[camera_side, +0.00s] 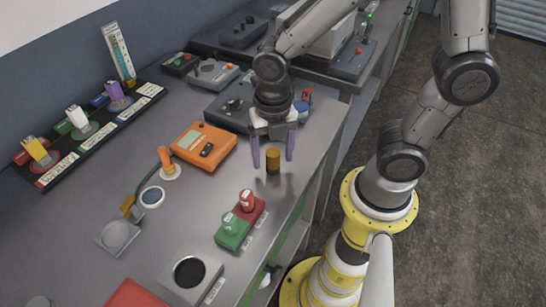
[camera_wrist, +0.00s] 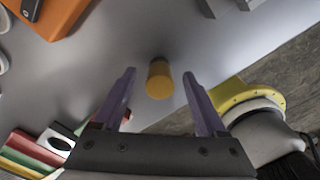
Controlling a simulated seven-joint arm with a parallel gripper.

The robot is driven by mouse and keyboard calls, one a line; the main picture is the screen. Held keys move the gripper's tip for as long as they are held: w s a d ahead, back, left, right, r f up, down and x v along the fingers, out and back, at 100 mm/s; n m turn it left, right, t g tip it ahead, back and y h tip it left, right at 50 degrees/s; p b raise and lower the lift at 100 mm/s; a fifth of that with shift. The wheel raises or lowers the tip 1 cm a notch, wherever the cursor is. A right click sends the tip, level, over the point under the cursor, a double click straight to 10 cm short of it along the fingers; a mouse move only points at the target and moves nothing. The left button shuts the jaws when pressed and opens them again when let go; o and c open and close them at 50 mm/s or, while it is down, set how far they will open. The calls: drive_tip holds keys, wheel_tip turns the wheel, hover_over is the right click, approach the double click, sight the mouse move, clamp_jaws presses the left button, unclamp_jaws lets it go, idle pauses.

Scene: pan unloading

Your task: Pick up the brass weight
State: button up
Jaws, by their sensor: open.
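The brass weight (camera_side: 273,161) is a small golden cylinder with a darker top, near the right part of the grey bench. In the wrist view it (camera_wrist: 159,80) shows between and just beyond the fingertips. My gripper (camera_side: 273,153) has two purple fingers pointing down, open, one on each side of the weight with gaps to it. In the wrist view the gripper (camera_wrist: 159,80) is also open and empty. I cannot tell the exact height of the fingertips relative to the weight.
An orange device (camera_side: 203,146) lies left of the weight. Green and red blocks (camera_side: 240,222) with knobs stand in front of it, and a grey control box (camera_side: 232,108) behind. The bench's right edge (camera_side: 318,172) is close by. Bare bench surrounds the weight.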

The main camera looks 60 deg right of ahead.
clamp_jaws()
idle(0.3)
